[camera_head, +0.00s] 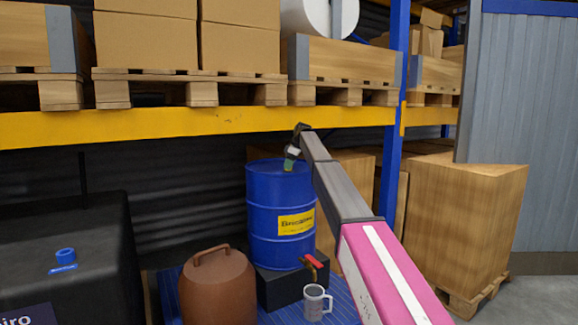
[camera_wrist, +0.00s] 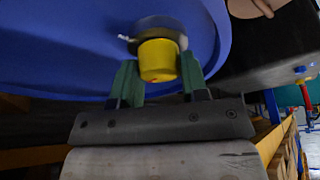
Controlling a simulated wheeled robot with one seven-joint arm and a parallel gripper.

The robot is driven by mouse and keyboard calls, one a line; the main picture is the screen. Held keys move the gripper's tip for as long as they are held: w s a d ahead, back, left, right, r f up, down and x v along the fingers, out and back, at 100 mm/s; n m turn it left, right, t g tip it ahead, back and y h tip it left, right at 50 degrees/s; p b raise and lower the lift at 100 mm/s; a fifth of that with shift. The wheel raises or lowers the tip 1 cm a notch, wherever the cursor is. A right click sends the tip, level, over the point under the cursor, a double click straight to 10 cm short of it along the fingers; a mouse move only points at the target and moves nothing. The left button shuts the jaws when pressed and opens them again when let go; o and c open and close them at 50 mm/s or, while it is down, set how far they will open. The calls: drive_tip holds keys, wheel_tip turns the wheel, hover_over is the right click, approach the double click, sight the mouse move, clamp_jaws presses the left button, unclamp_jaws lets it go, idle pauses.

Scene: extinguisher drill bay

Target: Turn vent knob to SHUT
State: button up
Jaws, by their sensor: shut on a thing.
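The vent knob (camera_wrist: 158,58) is yellow and sits on a round grey plate (camera_wrist: 150,28) on top of the blue drum (camera_head: 263,205). A small pale pointer or tab (camera_wrist: 124,38) sticks out at the plate's left side. A small red mark shows on the knob's near end. My gripper (camera_wrist: 159,72) has its green fingers on either side of the knob and is shut on it. In the head view my gripper (camera_head: 289,163) is at the drum's top and mostly hides the knob. No OPEN or SHUT lettering is readable.
A yellow shelf beam (camera_head: 200,124) with pallets and boxes runs just above my wrist. A black tank (camera_head: 70,255) with a blue cap (camera_head: 66,255) stands left.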

drive_tip(key=shift+n, duration=0.4)
drive_tip(key=o, duration=0.9)
drive_tip(key=v, duration=1)
drive_tip(key=shift+r, duration=0.35)
drive_tip(key=shift+d, duration=0.1)
